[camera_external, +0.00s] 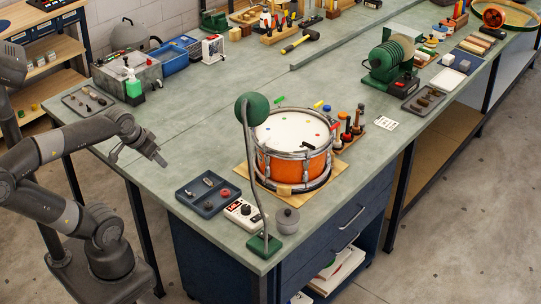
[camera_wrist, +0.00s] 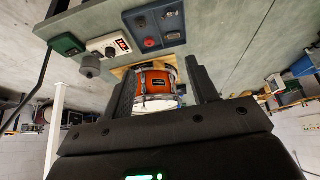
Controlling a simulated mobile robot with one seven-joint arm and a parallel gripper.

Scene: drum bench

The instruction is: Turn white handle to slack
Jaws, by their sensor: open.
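The orange drum (camera_external: 290,165) with a white head and metal hoops stands on a wooden board (camera_external: 328,182) on the bench. I cannot make out a white handle against the white head. My gripper (camera_external: 157,156) is left of the drum, over the bench edge, clearly apart from it. In the wrist view, my open gripper (camera_wrist: 163,78) has empty space between its fingers, with the drum (camera_wrist: 152,84) seen beyond, upside down.
A green lamp (camera_external: 252,108) on a bent stem stands in front of the drum's left side. A blue tray (camera_external: 208,194), a white box with a dial (camera_external: 243,213) and a grey pot (camera_external: 287,220) lie near the front edge.

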